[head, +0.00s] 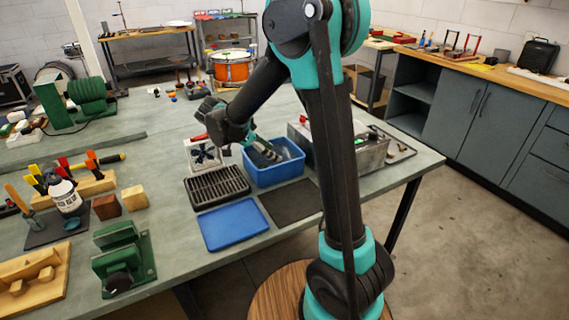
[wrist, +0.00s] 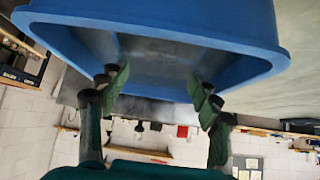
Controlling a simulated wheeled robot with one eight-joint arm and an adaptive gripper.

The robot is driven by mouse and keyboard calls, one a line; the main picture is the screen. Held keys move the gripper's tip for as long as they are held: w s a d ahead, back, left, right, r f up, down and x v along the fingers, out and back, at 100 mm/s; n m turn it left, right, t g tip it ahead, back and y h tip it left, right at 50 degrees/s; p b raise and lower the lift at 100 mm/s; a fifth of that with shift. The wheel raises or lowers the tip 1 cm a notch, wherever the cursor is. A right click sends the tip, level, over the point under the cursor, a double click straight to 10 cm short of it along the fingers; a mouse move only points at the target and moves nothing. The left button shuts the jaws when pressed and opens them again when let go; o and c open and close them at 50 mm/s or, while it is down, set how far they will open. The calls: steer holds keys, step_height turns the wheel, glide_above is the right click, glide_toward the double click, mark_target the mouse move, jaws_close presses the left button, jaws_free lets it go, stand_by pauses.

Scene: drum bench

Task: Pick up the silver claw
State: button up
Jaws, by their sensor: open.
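My gripper (head: 268,152) is over the left part of the blue bin (head: 277,175) in the head view, its fingers reaching down toward the bin's opening. In the wrist view my gripper (wrist: 162,90) has its two green fingers wide apart with nothing between them. The blue bin (wrist: 160,22) fills the top of that view, its rim just beyond the fingertips and its grey inside showing between them. I cannot make out a silver claw in either view. My fingers and the bin walls hide part of the bin's inside.
A black slotted tray (head: 217,187), a blue lid-like panel (head: 233,226) and a dark mat (head: 290,201) lie before the bin. A white box (head: 203,155) stands left of it, a grey metal box (head: 370,151) right. Green fixtures (head: 122,262) stand front left.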

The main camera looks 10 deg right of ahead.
mark_target(284, 160)
steer(key=shift+x, duration=3)
steer(key=shift+a+f, duration=0.1)
steer(key=c, duration=1.2)
